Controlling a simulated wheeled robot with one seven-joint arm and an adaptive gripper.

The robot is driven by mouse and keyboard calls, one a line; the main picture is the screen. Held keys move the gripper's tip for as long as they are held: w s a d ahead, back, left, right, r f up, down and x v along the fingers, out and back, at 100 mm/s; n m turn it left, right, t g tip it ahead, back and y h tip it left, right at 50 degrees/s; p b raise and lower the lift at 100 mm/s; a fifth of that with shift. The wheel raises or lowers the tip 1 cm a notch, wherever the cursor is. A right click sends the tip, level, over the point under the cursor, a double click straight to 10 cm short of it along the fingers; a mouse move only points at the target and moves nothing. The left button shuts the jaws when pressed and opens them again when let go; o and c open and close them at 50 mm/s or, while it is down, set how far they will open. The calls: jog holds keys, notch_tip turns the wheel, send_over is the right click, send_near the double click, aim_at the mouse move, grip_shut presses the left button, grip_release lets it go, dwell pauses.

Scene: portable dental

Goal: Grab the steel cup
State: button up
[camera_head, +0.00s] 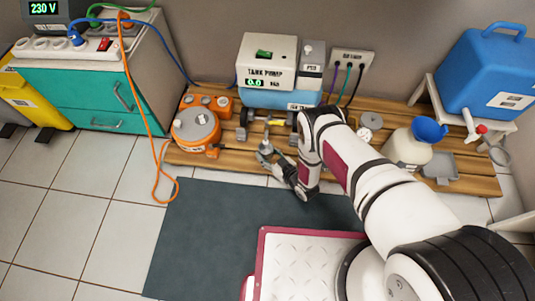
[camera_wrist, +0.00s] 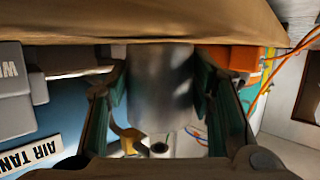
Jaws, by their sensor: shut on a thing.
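The steel cup (camera_wrist: 160,88) is a plain grey metal cylinder. In the wrist view it fills the middle, between the two fingers of my gripper (camera_wrist: 160,100), one on each side of it. My gripper is shut on it. In the head view my gripper (camera_head: 268,158) is at the front edge of the wooden pallet (camera_head: 225,162), low beside my wrist. The cup is very small there and mostly hidden by the fingers, so I cannot tell whether it still touches the boards.
An orange round machine (camera_head: 196,128) stands left of my gripper. The tank pump (camera_head: 268,62) is behind. A white jug with a blue funnel (camera_head: 430,128) and a grey tray (camera_head: 439,167) are at right. The dark mat (camera_head: 205,225) in front has free room.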

aim_at(271, 153)
jog(key=shift+r+p, duration=0.95)
jog(key=shift+r, duration=0.5)
jog(key=shift+s+d+r, duration=0.15)
jog(key=shift+d, duration=0.05)
jog(key=s+d, duration=1.1)
jog(key=s, duration=0.1)
jog(key=shift+s+d, duration=0.4)
